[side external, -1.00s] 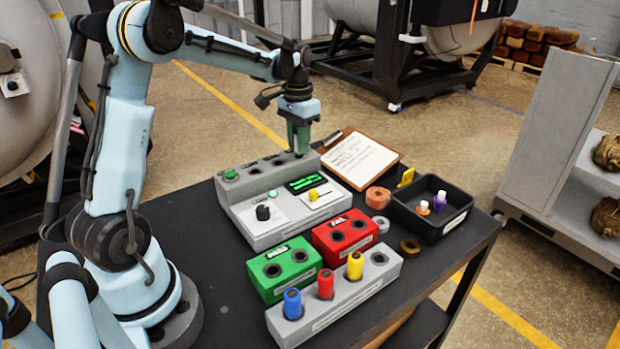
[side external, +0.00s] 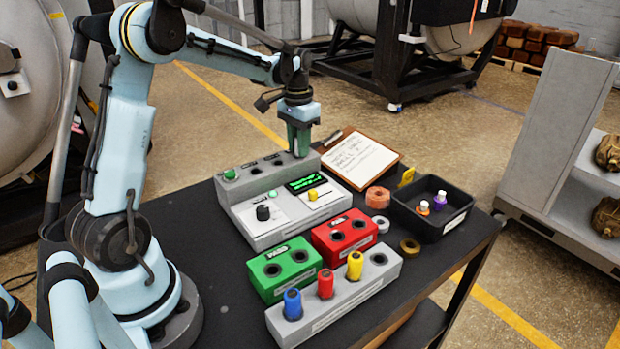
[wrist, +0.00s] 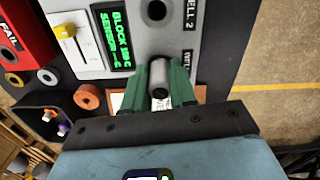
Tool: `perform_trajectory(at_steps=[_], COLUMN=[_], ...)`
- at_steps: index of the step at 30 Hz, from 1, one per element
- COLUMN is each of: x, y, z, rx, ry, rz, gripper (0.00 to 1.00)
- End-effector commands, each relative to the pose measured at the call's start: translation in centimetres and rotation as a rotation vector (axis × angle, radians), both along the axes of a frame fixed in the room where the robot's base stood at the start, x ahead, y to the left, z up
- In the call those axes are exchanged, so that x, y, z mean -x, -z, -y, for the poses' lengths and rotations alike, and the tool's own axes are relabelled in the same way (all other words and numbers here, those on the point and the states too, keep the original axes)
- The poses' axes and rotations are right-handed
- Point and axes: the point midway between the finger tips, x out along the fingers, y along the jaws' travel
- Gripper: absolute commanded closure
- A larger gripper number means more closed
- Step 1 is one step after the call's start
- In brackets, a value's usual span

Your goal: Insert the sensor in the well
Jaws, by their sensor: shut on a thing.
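My gripper (side external: 301,151) points down at the far right end of the grey block unit (side external: 270,228), with its green fingers low over the unit's raised back row. In the wrist view, the fingers (wrist: 160,88) are shut on a grey cylindrical sensor (wrist: 160,72) between them. The sensor is beside a partly covered well label, and the well there is hidden by the sensor and fingers. I cannot tell how far the sensor is in it. An open well (wrist: 156,10) labelled "WELL 2" lies beyond it, empty. The unit's screen (wrist: 121,38) shows green block and sensor text.
A clipboard (side external: 360,160) lies right of my gripper. A black tray (side external: 432,222) holds small bottles. Red (side external: 345,232) and green (side external: 284,270) holders and a grey rack (side external: 335,305) with blue, red and yellow plugs stand in front. Tape rolls lie near the tray.

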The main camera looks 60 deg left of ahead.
Motion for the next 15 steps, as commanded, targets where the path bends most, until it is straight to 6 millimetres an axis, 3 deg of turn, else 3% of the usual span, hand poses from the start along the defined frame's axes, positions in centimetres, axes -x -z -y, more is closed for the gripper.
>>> perform_trajectory(at_steps=[5,6,12,15], x=[0.00,0.00,0.00,0.00], y=[0.14,0.16,0.15,0.15], z=[0.00,0.00,0.00,0.00], rx=[0.000,0.000,0.000,0.000], ry=[0.000,0.000,0.000,0.000], rz=[0.000,0.000,0.000,0.000], gripper=[1.00,0.73,0.45,0.45])
